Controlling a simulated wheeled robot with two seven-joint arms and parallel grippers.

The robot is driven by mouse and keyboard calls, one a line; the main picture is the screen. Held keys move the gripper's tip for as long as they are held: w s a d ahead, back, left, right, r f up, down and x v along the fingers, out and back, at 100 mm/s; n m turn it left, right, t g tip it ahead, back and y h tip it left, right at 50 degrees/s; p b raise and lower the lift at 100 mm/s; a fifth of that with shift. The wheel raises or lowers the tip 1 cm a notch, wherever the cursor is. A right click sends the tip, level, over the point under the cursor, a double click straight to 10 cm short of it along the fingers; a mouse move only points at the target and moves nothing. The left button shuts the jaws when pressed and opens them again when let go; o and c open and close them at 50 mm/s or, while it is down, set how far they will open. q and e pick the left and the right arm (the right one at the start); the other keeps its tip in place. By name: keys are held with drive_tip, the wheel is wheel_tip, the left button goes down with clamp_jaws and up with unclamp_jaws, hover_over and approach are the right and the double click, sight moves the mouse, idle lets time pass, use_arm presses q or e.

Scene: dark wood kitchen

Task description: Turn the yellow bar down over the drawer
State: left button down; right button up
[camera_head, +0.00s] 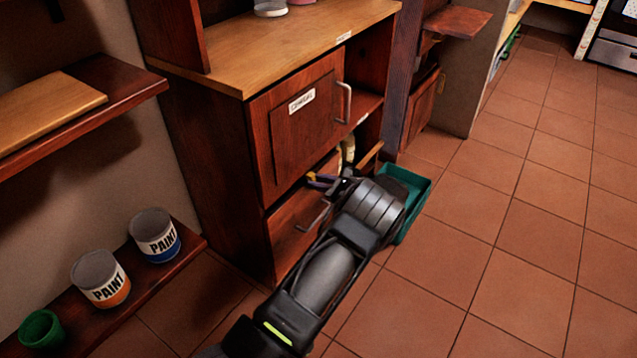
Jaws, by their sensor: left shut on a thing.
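The yellow bar (312,176) shows as a short yellow piece at the front of the dark wood cabinet, just above the drawer (290,238). Most of the bar is hidden by my left gripper (329,183). The gripper is shut on the bar, at the upper right of the drawer front. The drawer has a curved metal handle (314,217), and my left forearm covers its right part. I cannot tell the bar's full length or exact tilt. My right gripper is not in view.
A labelled cabinet door (297,125) with a metal handle is above the drawer. A green crate (417,205) sits on the floor right of my wrist. Paint cans (155,236) stand on a low shelf at left. The tiled floor (500,240) at right is clear.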

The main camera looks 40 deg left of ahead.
use_arm(q)
drive_tip(key=shift+m+g+b, duration=0.45)
drive_tip(key=shift+m+g, duration=0.15)
drive_tip(key=shift+m, duration=0.3)
drive_tip(key=c, duration=1.4)
unclamp_jaws()
drive_tip(key=shift+o, duration=0.2)
drive_tip(key=p+v, duration=0.2)
drive_tip(key=v, duration=0.6)
